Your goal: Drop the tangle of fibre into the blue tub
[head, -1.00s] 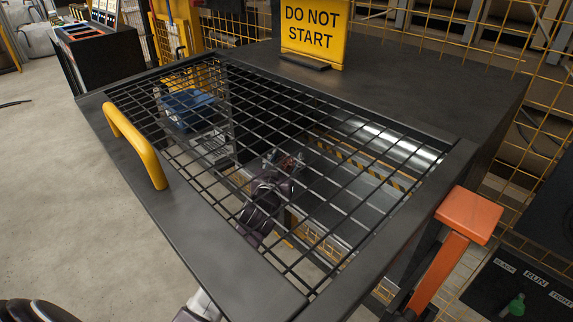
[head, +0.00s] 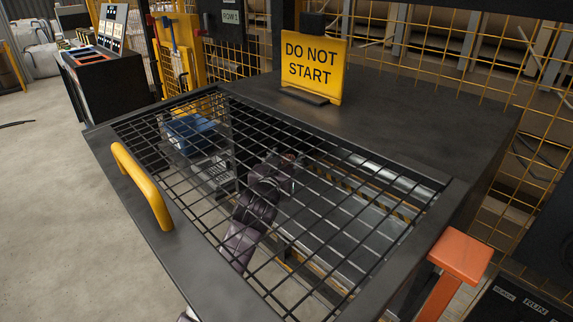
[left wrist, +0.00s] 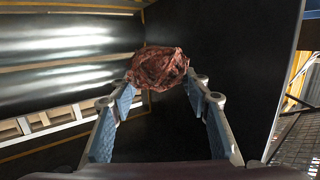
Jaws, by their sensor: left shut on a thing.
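The tangle of fibre (left wrist: 160,68) is a reddish-brown clump between the fingertips of my left gripper (left wrist: 162,80), which is shut on it. In the head view my left gripper (head: 284,161) shows beneath the black mesh guard, with only a small reddish bit of the tangle visible. The blue tub (head: 190,130) is also beneath the mesh, to the left of the gripper and clearly apart from it. The mesh bars partly hide the tub. My right gripper is not in view.
The mesh guard (head: 157,250) has a dark frame and a yellow handle (head: 140,187). Shiny rollers (left wrist: 70,72) lie left of the gripper in the wrist view, with a dark panel (left wrist: 230,60) at right. A yellow sign (head: 314,68) stands on the cover.

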